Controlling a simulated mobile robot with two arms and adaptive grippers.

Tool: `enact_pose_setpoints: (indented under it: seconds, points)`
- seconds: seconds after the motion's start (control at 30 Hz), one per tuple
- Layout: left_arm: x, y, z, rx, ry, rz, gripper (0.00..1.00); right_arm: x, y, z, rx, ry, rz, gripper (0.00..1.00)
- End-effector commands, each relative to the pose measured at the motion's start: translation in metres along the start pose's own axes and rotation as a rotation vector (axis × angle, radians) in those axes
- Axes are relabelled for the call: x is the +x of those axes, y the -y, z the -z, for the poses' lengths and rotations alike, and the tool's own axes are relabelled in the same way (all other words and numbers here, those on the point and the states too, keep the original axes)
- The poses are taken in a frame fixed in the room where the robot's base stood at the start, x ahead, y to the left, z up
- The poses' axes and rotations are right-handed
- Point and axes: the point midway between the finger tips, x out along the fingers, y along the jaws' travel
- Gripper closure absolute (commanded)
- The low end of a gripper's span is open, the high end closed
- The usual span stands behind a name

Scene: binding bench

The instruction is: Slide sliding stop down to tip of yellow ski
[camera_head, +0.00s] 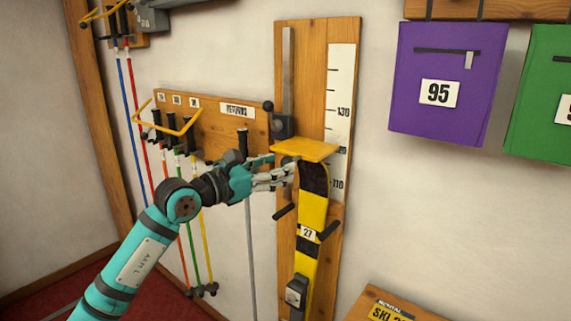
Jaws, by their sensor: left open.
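The yellow ski (309,215) stands upright against the wooden measuring board, with a dark tip and a "27" label. The sliding stop (304,149) is a flat yellow plate on a dark carriage, on a grey vertical rail. The plate sits at the ski's tip and hides its very top; I cannot tell whether they touch. My left gripper (283,173) is open, its fingers pointing right, just below the plate's left part and beside the ski tip. I see nothing held between the fingers. My right gripper is not in view.
A scale (341,110) with numbers runs up the board (303,80). Dark pegs flank the ski. A wooden rack (220,126) with hanging poles is on the left. Purple (447,85) and green (545,95) wall pouches hang at right. A wooden surface (372,303) is at the lower right.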

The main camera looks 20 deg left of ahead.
Motion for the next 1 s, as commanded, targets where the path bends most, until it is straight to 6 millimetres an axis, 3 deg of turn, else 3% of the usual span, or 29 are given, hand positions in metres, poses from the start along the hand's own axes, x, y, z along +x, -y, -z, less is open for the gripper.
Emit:
enact_pose_setpoints:
  seconds: [0.2,0.4,1.0]
  points:
    - [-0.048,0.000,0.002,0.001,-0.005,-0.001,0.47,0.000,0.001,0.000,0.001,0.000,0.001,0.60]
    - [-0.076,0.000,0.001,0.001,-0.003,-0.001,0.47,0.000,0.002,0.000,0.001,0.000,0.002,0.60]
    - [-0.084,0.000,0.000,0.000,0.000,0.000,0.47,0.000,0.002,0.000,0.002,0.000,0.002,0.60]
